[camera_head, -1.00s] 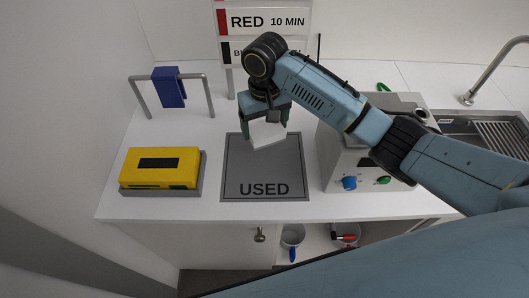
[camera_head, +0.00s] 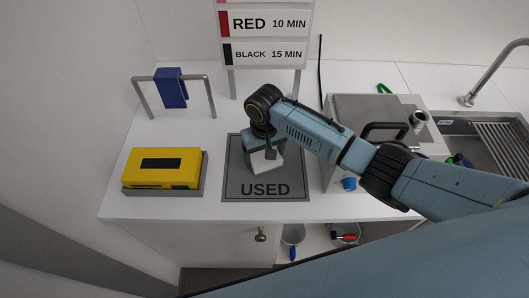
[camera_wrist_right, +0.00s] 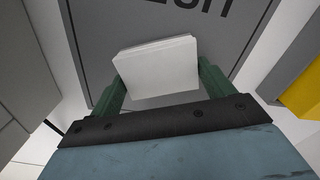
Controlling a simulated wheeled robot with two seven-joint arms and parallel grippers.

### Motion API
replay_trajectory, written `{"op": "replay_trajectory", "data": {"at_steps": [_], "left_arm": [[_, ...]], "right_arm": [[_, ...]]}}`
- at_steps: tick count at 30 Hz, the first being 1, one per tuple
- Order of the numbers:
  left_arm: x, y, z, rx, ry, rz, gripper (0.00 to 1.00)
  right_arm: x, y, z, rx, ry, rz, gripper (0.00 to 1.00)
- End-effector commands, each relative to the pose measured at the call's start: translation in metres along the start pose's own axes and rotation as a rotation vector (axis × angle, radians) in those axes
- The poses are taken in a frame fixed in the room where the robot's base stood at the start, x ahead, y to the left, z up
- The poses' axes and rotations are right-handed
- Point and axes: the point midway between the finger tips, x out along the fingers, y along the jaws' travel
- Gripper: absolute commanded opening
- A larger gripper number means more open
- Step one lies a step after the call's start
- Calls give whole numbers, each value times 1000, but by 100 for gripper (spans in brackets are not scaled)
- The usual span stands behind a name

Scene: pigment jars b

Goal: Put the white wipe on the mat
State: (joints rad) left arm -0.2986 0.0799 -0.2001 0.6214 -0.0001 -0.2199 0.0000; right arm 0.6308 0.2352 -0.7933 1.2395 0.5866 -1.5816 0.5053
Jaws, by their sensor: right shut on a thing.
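The white wipe (camera_head: 265,161) is a small white block in my right gripper (camera_head: 263,152). The wrist view shows the wipe (camera_wrist_right: 158,68) between the two green fingers of the gripper (camera_wrist_right: 160,85), which are shut on it. The grey mat (camera_head: 235,185), marked USED, lies on the white counter directly under the gripper. The mat also fills much of the wrist view (camera_wrist_right: 95,25). The wipe is over the mat; I cannot tell whether it touches it. My left gripper is not in view.
A yellow box (camera_head: 163,166) sits on a grey base left of the mat. A blue cloth (camera_head: 170,88) hangs on a metal rail (camera_head: 209,95) behind it. A grey machine (camera_head: 345,115) stands right of the mat, with a sink (camera_head: 490,130) beyond. A sign (camera_head: 265,52) stands behind.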

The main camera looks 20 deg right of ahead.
Motion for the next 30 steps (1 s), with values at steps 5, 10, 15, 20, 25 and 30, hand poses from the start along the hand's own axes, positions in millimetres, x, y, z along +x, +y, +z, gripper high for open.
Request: {"op": "replay_trajectory", "data": {"at_steps": [5,10,15,20,25,30], "left_arm": [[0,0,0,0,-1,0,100],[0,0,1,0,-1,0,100],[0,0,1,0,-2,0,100],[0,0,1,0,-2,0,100],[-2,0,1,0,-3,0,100],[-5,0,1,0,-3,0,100]], "right_arm": [[0,0,0,0,0,0,56],[2,0,0,0,0,0,89],[2,0,0,0,0,0,100],[1,0,0,0,1,0,100],[-17,0,-1,-1,3,-1,100],[-53,0,-1,-1,4,-1,100]]}}
